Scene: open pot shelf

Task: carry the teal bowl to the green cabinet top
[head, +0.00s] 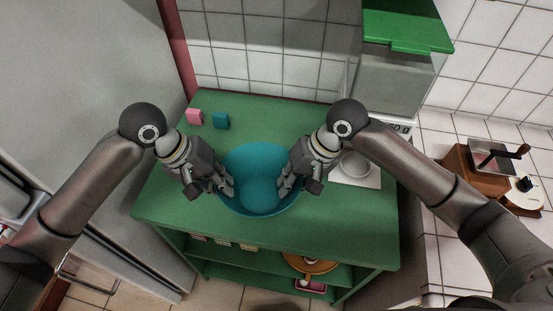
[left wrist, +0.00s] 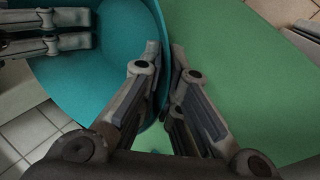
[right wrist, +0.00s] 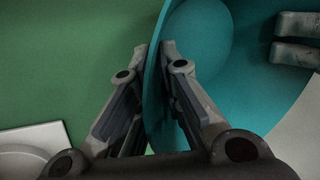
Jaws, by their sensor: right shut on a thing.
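The teal bowl (head: 262,195) is wide and upright, over the middle of the green cabinet top (head: 330,225). I cannot tell whether its base touches the top. My left gripper (head: 226,190) is at the bowl's left rim, one finger inside and one outside, pinching the wall; the rim also shows in the left wrist view (left wrist: 80,80). My right gripper (head: 283,188) is shut on the right rim in the same way; the bowl wall shows between its fingers in the right wrist view (right wrist: 205,60).
A pink block (head: 194,116) and a teal block (head: 220,120) stand at the back left of the top. A grey box with a green lid (head: 405,28) stands behind right. Lower shelves hold an orange pan (head: 312,265).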

